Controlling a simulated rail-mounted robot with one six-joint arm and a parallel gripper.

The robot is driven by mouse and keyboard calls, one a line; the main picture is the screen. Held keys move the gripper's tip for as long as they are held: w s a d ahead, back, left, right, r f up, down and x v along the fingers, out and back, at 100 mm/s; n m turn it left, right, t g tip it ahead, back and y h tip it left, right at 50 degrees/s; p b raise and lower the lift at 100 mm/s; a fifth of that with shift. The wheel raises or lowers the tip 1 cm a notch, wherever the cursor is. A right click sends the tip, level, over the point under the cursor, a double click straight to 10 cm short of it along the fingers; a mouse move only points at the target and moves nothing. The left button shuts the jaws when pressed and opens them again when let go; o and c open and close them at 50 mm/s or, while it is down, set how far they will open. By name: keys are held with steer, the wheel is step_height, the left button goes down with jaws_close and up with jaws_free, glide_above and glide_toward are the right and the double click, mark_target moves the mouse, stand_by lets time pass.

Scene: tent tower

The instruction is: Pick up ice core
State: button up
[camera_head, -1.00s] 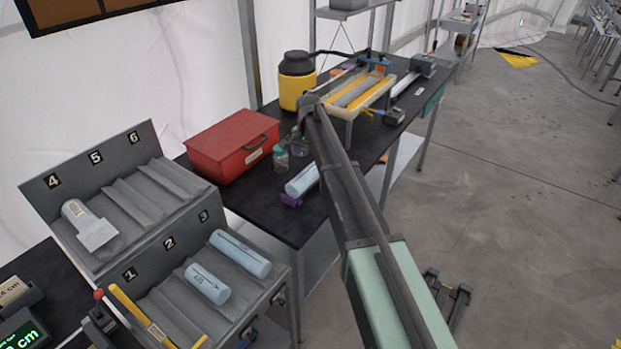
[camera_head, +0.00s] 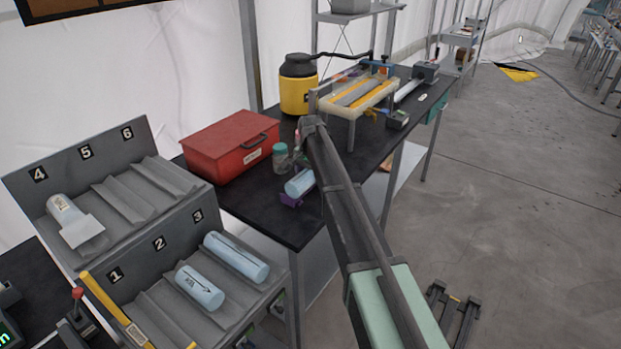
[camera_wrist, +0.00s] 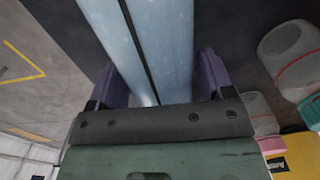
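A pale blue ice core (camera_head: 299,183) with a dark line along it shows left of my arm, over the black table. In the wrist view the core (camera_wrist: 150,45) lies between the two purple fingers of my gripper (camera_wrist: 168,85), which press against both its sides. My gripper (camera_head: 291,200) is partly hidden by the core and the arm in the head view. Whether the core touches the table is hard to tell. Other blue cores lie in the grey rack (camera_head: 180,313): one in slot 2 (camera_head: 200,288), one in slot 3 (camera_head: 236,256), and a paler one in slot 4 (camera_head: 72,220).
A red box (camera_head: 230,145), a small jar (camera_head: 281,158) and a yellow canister (camera_head: 298,85) stand on the black table (camera_head: 255,205). A tray stand (camera_head: 355,98) is behind my arm. A yellow bar (camera_head: 112,310) lies at slot 1. The floor at right is open.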

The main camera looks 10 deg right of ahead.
steer(key=c, duration=0.9)
step_height(320, 180, up, 20)
steer(key=p, duration=2)
steer(key=shift+r, duration=0.15)
steer(key=shift+c, duration=0.2)
